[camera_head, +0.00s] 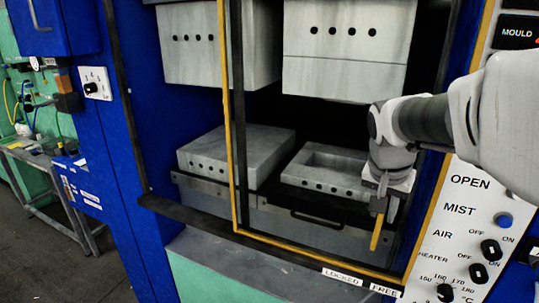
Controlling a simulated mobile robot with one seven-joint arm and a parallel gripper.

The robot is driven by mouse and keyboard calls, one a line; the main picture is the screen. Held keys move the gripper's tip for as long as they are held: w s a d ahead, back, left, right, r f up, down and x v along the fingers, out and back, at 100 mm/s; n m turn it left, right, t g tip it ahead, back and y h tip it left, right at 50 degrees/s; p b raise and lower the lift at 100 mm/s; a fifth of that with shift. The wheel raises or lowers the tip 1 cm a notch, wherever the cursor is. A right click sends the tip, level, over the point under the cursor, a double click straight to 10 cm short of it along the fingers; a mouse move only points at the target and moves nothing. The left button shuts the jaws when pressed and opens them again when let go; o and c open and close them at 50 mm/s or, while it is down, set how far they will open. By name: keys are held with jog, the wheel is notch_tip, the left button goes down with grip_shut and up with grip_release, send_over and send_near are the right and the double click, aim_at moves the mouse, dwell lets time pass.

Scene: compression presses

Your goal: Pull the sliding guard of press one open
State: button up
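The press's sliding guard is a yellow-edged frame (229,120) with see-through panelling, standing across the right part of the press opening. Its yellow lower edge (300,257) runs down to the right above a label reading LOCKED and FREE (358,281). A short upright yellow bar (377,233), which looks like the guard's handle, shows just below my gripper (381,205). My gripper points down at the top of this bar, near the right side of the opening. Its fingers overlap the bar, and I cannot tell whether they are closed on it. The bar's upper part is hidden.
Behind the guard are grey upper mould blocks (345,50) and lower mould halves (235,155), with a black handle (320,217) in front. A control panel (470,210) with knobs is close on the right. A blue press side (105,150) and a bench (45,160) are at left.

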grip_shut()
dwell(1.4)
